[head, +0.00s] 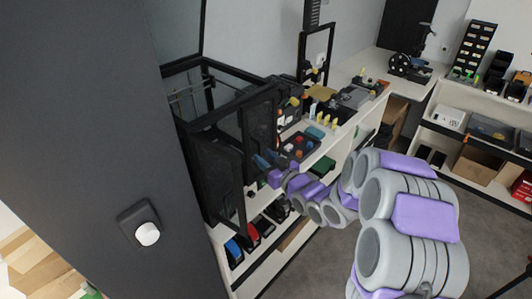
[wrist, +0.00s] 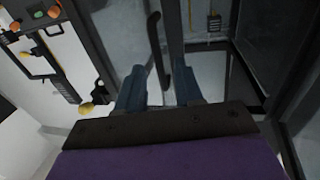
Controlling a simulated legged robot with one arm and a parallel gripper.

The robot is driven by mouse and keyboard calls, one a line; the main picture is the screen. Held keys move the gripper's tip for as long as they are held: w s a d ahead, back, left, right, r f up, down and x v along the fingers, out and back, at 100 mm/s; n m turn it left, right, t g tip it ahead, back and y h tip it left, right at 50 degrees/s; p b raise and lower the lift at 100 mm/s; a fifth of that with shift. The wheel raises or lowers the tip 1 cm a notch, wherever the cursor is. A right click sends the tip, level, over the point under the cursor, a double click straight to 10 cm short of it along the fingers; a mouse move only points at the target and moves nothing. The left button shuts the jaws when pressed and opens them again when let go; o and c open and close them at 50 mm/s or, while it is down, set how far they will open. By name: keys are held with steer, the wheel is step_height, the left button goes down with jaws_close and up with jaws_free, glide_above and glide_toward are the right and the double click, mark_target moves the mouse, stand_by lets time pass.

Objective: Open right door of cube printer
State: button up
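The cube printer (head: 205,122) is a black-framed box with clear panels on the white bench in the head view. One black-framed door panel (head: 216,180) stands swung out at its front left. A second framed panel, apparently the right door (head: 262,125), is beside my gripper (head: 262,164), whose fingers are small and dark there. In the wrist view, my gripper's two blue fingers (wrist: 159,84) are apart. A curved black door handle (wrist: 157,50) shows between them, with gaps on both sides. I cannot tell whether the handle is at fingertip depth.
A dark tray of small coloured parts (head: 298,145) and other tools stand on the bench right of the printer. Bins (head: 250,238) fill the lower shelf. A dark wall (head: 90,120) with a white knob is close on the left. Open grey floor (head: 490,225) lies right.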

mark_target(252, 148)
steer(key=a, duration=0.1)
steer(key=w+a, duration=0.1)
steer(key=a, duration=0.1)
steer(key=shift+w+a, duration=0.15)
steer(key=shift+a, duration=0.1)
steer(key=d, duration=0.3)
steer(key=shift+w+r, duration=0.15)
steer(key=shift+w, duration=0.1)
steer(key=shift+d+r, duration=0.1)
steer(key=shift+d, duration=0.25)
steer(key=shift+a+f, duration=0.2)
steer(key=shift+a, duration=1.05)
steer(key=c, duration=0.5)
steer(key=shift+a, duration=0.1)
steer(key=shift+c, duration=0.5)
steer(key=shift+w+d+f, duration=0.1)
steer(key=shift+d, duration=0.3)
jaws_close()
steer(key=shift+a, duration=0.2)
steer(key=shift+d, duration=0.15)
